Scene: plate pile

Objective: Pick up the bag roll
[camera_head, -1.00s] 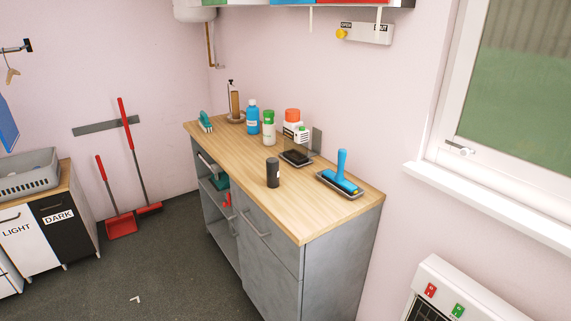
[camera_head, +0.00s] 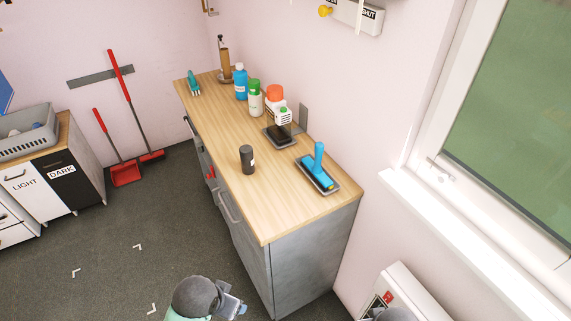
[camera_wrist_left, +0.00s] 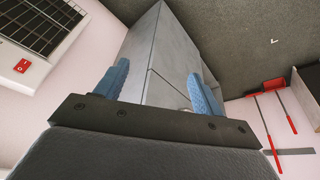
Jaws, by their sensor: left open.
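A small dark upright cylinder with a pale label, which I take as the bag roll (camera_head: 247,158), stands on the wooden counter (camera_head: 225,130) near its front edge. My left gripper (camera_head: 234,304) is low at the bottom of the head view, in front of the counter and apart from it. In the left wrist view my left gripper (camera_wrist_left: 160,88) shows two blue fingers spread apart with nothing between them. The grey cabinet (camera_wrist_left: 158,50) shows beyond them. The roll is not seen in the wrist view.
A blue-handled roller (camera_head: 318,165) lies on a tray right of the roll. A dark tray (camera_head: 280,137) and several bottles, including a blue one (camera_head: 240,82), stand behind it. A window (camera_head: 510,130) is at the right. The floor left of the counter is mostly clear.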

